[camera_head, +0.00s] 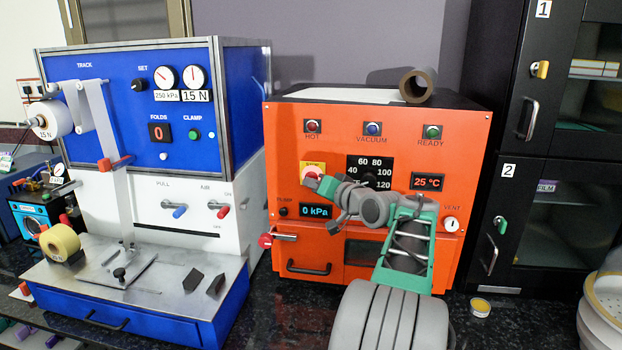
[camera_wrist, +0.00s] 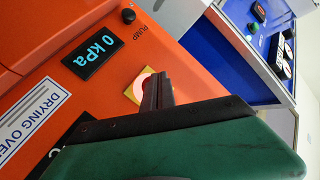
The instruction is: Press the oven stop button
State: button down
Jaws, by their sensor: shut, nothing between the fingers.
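The orange drying oven (camera_head: 345,121) stands in the middle of the head view. Its stop button (camera_head: 312,171) is red, on a yellow square plate at the left of the front panel. In the wrist view the red button (camera_wrist: 146,84) on its yellow plate is partly hidden behind my fingertips. My gripper (camera_head: 322,186) is shut and empty. In the wrist view my closed dark fingers (camera_wrist: 158,90) point at the panel and overlap the button. I cannot tell whether they touch it.
Near the button are the pump knob (camera_head: 283,211) and the 0 kPa display (camera_head: 316,211). A temperature dial (camera_head: 370,180) and a 25 °C display (camera_head: 428,181) lie to the right. The blue and white machine (camera_head: 235,110) stands left, black cabinets (camera_head: 517,140) right.

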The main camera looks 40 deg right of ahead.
jog(key=shift+w+d, duration=0.3)
jog(key=shift+d, duration=0.05)
dwell(0.4)
jog(key=shift+s+a+b, duration=0.55)
jog(key=shift+s+a, duration=0.05)
jog(key=shift+a, duration=0.2)
jog(key=s+a+b, duration=0.3)
jog(key=a, duration=0.1)
jog(key=shift+s+a+b, duration=0.35)
jog(key=shift+b, duration=0.05)
